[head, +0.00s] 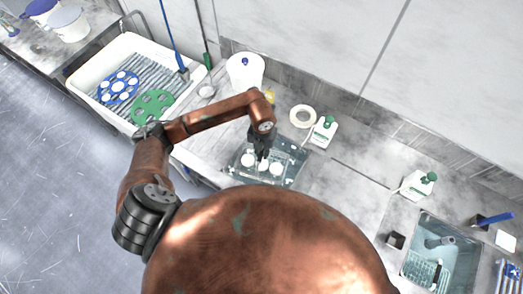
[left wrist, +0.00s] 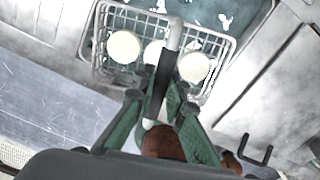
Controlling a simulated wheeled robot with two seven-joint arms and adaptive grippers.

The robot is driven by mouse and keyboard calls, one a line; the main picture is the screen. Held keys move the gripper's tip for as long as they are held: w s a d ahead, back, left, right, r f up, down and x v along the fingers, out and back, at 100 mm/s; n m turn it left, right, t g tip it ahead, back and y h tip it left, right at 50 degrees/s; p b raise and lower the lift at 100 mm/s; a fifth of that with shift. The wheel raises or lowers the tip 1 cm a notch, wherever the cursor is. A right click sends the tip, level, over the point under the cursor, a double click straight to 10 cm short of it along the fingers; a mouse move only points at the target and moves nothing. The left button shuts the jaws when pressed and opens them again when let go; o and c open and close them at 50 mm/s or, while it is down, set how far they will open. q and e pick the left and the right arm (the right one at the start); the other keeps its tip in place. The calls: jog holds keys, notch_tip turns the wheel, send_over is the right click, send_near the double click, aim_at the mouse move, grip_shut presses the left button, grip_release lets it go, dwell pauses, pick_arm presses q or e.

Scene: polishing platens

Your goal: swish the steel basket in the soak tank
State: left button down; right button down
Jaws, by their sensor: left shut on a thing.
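The soak tank (head: 295,158) is a clear, shallow tank set at the counter in the middle of the head view. The steel basket (left wrist: 101,38) is a wire basket holding round white discs (left wrist: 193,67). The discs also show in the head view (head: 248,160), within the tank's outline. My left gripper (head: 263,152) is above the tank, pointing down. In the left wrist view it (left wrist: 166,82) is shut on the basket's upright grey handle (left wrist: 175,35). I cannot tell how deep the basket sits. My right gripper is not in view.
A white tray (head: 87,64) with blue (head: 119,87) and green (head: 152,106) platens stands at left. Behind the tank are a white jug (head: 245,70), a ring (head: 302,116) and a bottle (head: 323,132). A sink (head: 462,262) lies at right. Counter between tank and sink is mostly clear.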

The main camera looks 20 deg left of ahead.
aim_at(262, 166)
pick_arm(q)
notch_tip(262, 166, down, 14)
jog(key=b, duration=1)
jog(key=shift+w, duration=0.1)
notch_tip(262, 166, down, 3)
jog(key=b, duration=0.2)
jog(key=shift+f+b, duration=0.2)
jog(key=shift+b, duration=0.1)
jog(key=shift+r, duration=0.1)
jog(key=shift+r+p, duration=0.8)
jog(key=shift+r, duration=0.25)
notch_tip(262, 166, down, 2)
jog(key=shift+f+b, duration=0.2)
jog(key=shift+b, duration=0.65)
jog(key=shift+r, duration=0.1)
